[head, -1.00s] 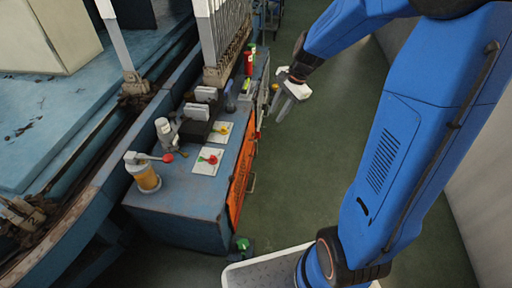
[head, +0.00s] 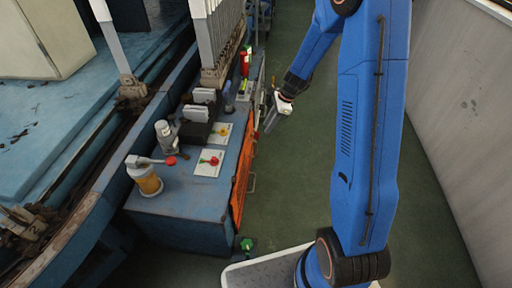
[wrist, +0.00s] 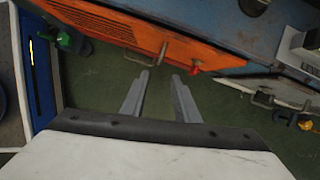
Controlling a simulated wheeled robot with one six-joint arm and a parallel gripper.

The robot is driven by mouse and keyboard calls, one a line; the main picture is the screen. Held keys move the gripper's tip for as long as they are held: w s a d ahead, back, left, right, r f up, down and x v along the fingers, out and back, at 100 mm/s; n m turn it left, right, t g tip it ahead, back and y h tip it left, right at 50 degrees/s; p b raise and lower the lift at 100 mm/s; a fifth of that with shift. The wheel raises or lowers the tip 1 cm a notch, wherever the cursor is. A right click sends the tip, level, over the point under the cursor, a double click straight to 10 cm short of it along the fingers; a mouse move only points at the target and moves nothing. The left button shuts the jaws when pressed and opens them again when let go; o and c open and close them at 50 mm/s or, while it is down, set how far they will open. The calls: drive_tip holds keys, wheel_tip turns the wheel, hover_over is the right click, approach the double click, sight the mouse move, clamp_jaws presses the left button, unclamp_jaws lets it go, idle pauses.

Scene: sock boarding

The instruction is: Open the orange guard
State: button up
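The orange guard (head: 242,172) is a panel on the aisle-side face of the blue bench, and it looks closed against it. In the wrist view the guard (wrist: 115,25) fills the upper left, with a slotted vent and a metal bar handle (wrist: 162,52). A small red part (wrist: 195,66) sits by the guard's end, near the handle. My gripper (head: 268,125) is beside the bench, near the guard's far end. In the wrist view my gripper (wrist: 159,78) is open and empty, its fingertips pointing toward the handle and apart from it.
A grey panel with a handle (wrist: 268,98) is at the wrist view's right. The green floor aisle (head: 290,180) is clear.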

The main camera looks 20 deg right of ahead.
hover_over(256, 156)
drive_tip(key=f, duration=1.4)
drive_tip(key=shift+w+d, duration=0.1)
drive_tip(key=shift+w, duration=0.2)
drive_tip(key=shift+c, duration=0.4)
clamp_jaws()
